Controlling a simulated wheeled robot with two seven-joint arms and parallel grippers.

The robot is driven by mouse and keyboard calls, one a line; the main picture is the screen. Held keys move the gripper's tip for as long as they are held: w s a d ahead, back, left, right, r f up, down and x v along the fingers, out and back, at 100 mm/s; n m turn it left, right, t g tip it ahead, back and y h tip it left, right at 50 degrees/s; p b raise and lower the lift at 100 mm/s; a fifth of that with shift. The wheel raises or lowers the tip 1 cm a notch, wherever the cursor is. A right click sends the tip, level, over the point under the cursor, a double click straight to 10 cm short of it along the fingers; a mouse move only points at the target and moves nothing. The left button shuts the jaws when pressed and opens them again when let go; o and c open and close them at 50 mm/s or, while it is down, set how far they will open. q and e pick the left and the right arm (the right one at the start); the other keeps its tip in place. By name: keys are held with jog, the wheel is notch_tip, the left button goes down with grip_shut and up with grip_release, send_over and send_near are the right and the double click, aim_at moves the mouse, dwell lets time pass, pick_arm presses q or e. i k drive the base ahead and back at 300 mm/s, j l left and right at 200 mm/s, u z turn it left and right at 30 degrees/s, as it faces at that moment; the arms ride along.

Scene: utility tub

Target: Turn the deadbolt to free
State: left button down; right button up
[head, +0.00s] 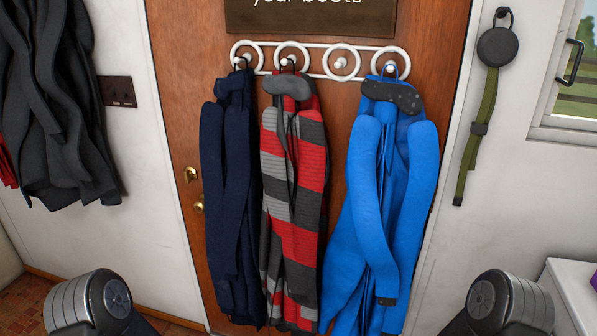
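A wooden door (175,98) fills the middle of the head view. Near its left edge sit two small brass fittings, one above the other. The upper fitting (190,174) looks like the deadbolt's turn piece, but it is too small to tell which way it is turned. The lower fitting (199,205) looks like a round knob. Both are uncovered, just left of a navy coat. Only rounded grey parts of my arms show at the bottom left and bottom right. Neither gripper is in view.
A white hook rail (317,72) on the door holds the navy coat (228,200), a red and grey striped coat (312,175) and a blue coat (372,180). Dark coats (60,90) hang on the left wall. A white cabinet (572,288) stands at the lower right.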

aim_at(188, 174)
jog(key=i+j+u, duration=0.25)
jog(key=i+j, duration=0.2)
jog(key=i+j+u, duration=0.25)
jog(key=i, duration=0.4)
jog(key=k+j+z, duration=0.2)
jog(key=z, duration=0.15)
jog(key=k+z, duration=0.3)
jog(key=k+j+z, duration=0.1)
jog(key=k+z, duration=0.25)
jog(key=i+j+u, duration=0.5)
jog(key=i+j, duration=0.2)
jog(key=j, duration=0.15)
